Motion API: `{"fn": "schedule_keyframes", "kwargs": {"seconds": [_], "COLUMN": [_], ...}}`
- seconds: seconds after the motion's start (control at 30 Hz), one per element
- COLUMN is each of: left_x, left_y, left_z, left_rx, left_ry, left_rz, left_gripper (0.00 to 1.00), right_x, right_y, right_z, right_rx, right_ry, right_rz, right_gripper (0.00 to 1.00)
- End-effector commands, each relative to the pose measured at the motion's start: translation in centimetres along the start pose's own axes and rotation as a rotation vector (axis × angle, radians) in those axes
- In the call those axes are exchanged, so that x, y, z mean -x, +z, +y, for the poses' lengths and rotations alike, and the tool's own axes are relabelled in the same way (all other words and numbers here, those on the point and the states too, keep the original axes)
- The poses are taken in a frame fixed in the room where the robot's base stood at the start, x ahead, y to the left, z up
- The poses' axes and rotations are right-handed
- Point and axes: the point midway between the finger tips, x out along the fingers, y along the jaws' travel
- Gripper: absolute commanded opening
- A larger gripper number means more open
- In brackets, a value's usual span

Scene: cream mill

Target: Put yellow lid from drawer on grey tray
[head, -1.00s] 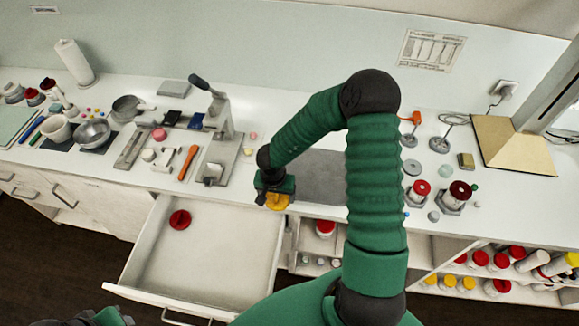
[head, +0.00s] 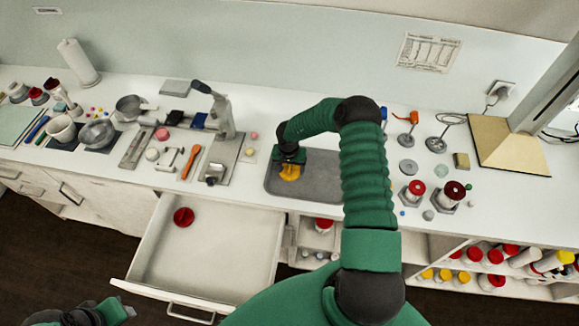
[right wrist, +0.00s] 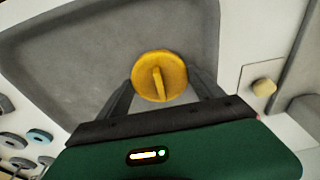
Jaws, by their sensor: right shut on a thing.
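The yellow lid (head: 290,172) is held by my right gripper (head: 289,163) over the left part of the grey tray (head: 317,186). In the right wrist view the yellow lid (right wrist: 159,77) sits between the two dark fingers of my right gripper (right wrist: 160,85), with its raised grip bar showing. The grey tray (right wrist: 80,60) fills the background there. I cannot tell whether the lid touches the tray. The open drawer (head: 215,255) below the counter holds a red lid (head: 184,217). My left gripper (head: 115,310) is at the bottom left edge, partly cut off; its jaws are unclear.
A metal press stand (head: 220,135) is left of the tray on the counter. Red-topped jars (head: 453,192) and small discs (head: 408,167) stand to its right. Open shelves with several containers (head: 490,257) are below right. The drawer juts out from the counter.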

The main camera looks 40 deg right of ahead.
Motion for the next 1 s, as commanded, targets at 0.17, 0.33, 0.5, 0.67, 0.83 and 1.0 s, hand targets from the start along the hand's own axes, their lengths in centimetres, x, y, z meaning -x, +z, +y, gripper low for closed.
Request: {"fn": "schedule_keyframes", "kwargs": {"seconds": [0.17, 0.33, 0.5, 0.67, 0.83, 1.0], "left_x": [-0.1, -0.1, -0.1, -0.2, -0.8, -1.2], "left_y": [0.0, 0.0, 0.0, 0.1, 0.2, 0.3], "left_z": [0.0, 0.0, 0.0, 0.0, 0.0, 0.0], "left_rx": [0.0, -0.001, -0.001, 0.0, 0.0, -0.001], "left_ry": [0.0, 0.0, 0.0, 0.0, 0.0, 0.0], "left_rz": [0.0, 0.0, 0.0, 0.0, 0.0, 0.0], "left_gripper": [0.36, 0.36, 0.36, 0.36, 0.36, 0.36], "right_x": [-0.1, -0.1, 0.0, 1.1, 5.0, 9.3], "right_y": [0.0, 0.1, 0.1, 0.0, -0.1, -0.1], "right_z": [0.0, 0.0, -0.1, -0.1, 0.1, 0.1], "right_rx": [0.0, 0.0, 0.001, -0.001, -0.001, -0.001], "right_ry": [0.0, 0.0, 0.001, -0.001, -0.001, 0.0], "right_rz": [0.0, 0.0, 0.001, 0.002, 0.004, 0.004], "right_gripper": [0.87, 0.98, 0.98, 0.98, 0.98, 0.98]}}
